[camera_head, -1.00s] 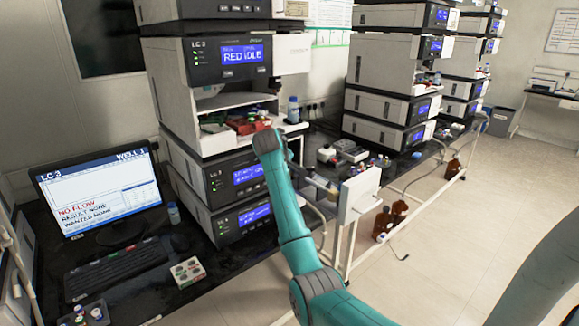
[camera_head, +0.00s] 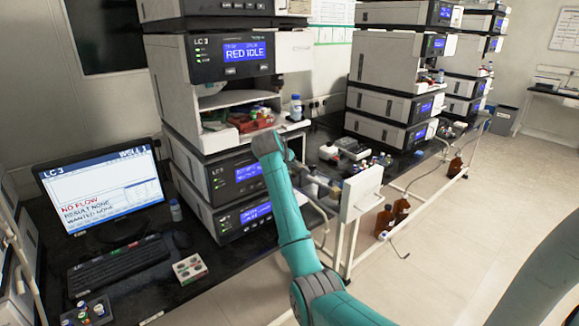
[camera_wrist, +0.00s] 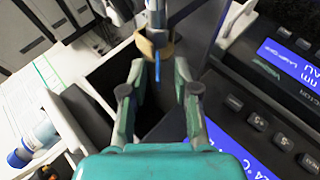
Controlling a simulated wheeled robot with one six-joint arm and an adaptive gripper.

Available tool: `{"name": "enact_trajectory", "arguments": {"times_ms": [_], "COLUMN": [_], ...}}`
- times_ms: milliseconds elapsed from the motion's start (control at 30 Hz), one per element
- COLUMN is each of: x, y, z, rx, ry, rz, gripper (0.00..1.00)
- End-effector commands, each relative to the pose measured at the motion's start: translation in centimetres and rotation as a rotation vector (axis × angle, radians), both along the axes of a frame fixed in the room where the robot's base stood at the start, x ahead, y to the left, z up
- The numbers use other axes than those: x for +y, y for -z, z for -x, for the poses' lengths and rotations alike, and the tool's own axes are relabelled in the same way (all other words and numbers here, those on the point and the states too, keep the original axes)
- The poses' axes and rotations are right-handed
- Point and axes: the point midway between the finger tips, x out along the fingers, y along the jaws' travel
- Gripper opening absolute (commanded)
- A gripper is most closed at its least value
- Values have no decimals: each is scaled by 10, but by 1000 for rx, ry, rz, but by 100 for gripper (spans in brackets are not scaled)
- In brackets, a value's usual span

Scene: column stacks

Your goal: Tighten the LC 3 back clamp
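In the wrist view my gripper (camera_wrist: 158,68) has its two fingers apart, with a gap between the tips. A tan ring-shaped clamp (camera_wrist: 166,49) on a grey upright column (camera_wrist: 155,15) is just beyond and between the fingertips. A thin blue piece (camera_wrist: 157,68) hangs from the ring into the gap. I cannot tell whether the fingers touch the ring, or whether it is the back clamp. In the head view the LC 3 stack (camera_head: 160,80) shows "RED IDLE", and my arm's end is in front of it. The gripper and clamp are too small there to tell apart.
The LC 3 monitor (camera_head: 105,190) reads "NO FLOW". In the wrist view, instrument panels (camera_wrist: 265,100) stand close on the right, and a blue-capped bottle (camera_wrist: 35,142) is at the lower left. A white panel (camera_head: 360,193) stands right of my arm.

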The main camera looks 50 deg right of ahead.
Motion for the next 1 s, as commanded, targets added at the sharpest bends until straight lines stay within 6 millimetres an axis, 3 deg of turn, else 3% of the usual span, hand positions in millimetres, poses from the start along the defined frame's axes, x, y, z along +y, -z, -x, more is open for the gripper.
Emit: {"name": "enact_trajectory", "arguments": {"times_ms": [233, 700, 1000], "x": [12, 74, 87], "y": [-11, -66, -78], "z": [3, 21, 26], "rx": [-1, -2, 0], "ry": [-1, -2, 0], "rz": [2, 1, 0], "gripper": [30, 30, 30]}}
